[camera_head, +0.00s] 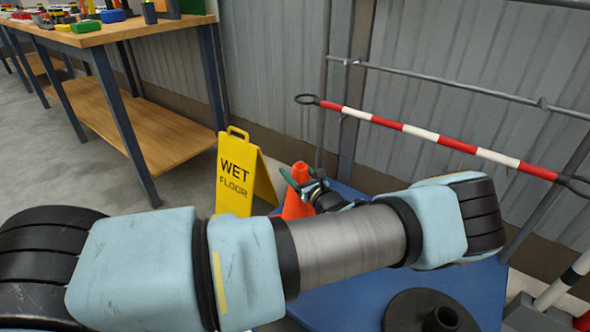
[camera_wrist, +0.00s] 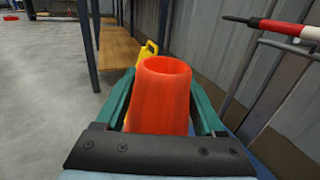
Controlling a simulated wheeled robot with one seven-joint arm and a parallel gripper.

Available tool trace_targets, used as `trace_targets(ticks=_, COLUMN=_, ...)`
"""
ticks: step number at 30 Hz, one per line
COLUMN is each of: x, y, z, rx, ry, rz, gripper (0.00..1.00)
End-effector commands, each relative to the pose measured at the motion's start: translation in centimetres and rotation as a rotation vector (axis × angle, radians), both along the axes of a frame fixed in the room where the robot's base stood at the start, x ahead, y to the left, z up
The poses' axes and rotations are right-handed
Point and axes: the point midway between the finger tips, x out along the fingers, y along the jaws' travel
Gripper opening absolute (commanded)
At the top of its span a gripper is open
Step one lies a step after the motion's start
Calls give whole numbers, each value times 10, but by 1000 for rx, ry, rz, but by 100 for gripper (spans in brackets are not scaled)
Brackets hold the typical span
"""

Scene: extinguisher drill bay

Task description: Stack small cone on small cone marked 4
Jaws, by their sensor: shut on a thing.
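A small orange cone (camera_head: 298,199) is at my gripper (camera_head: 298,182) in the head view, above or beside the far left part of a blue surface. In the wrist view the orange cone (camera_wrist: 162,95) stands between the two green fingers of my gripper (camera_wrist: 160,108), which is shut on it. The cone's open top faces the camera. Its lower part is hidden by my gripper and arm, so I cannot tell whether it touches anything below. No marking 4 and no second small cone can be made out.
A yellow wet-floor sign (camera_head: 240,175) stands just left of the cone. A wooden workbench (camera_head: 100,35) is at the back left. A red and white bar (camera_head: 430,135) hangs along the rail at right. A black round base (camera_head: 405,312) lies on the blue surface (camera_head: 340,305) in front.

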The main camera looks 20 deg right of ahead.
Motion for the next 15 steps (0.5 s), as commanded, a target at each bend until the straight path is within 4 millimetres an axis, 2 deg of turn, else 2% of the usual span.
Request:
trace_targets(ticks=1, x=0, y=0, z=-3, rx=0, ry=-2, rz=0, gripper=0)
trace_targets(ticks=2, x=0, y=0, z=-1, rx=-1, ry=-2, rz=0, gripper=73)
trace_targets(ticks=9, x=0, y=0, z=-1, rx=-1, ry=-1, rz=0, gripper=100)
trace_targets(ticks=15, x=0, y=0, z=-2, rx=0, ry=2, rz=0, gripper=100)
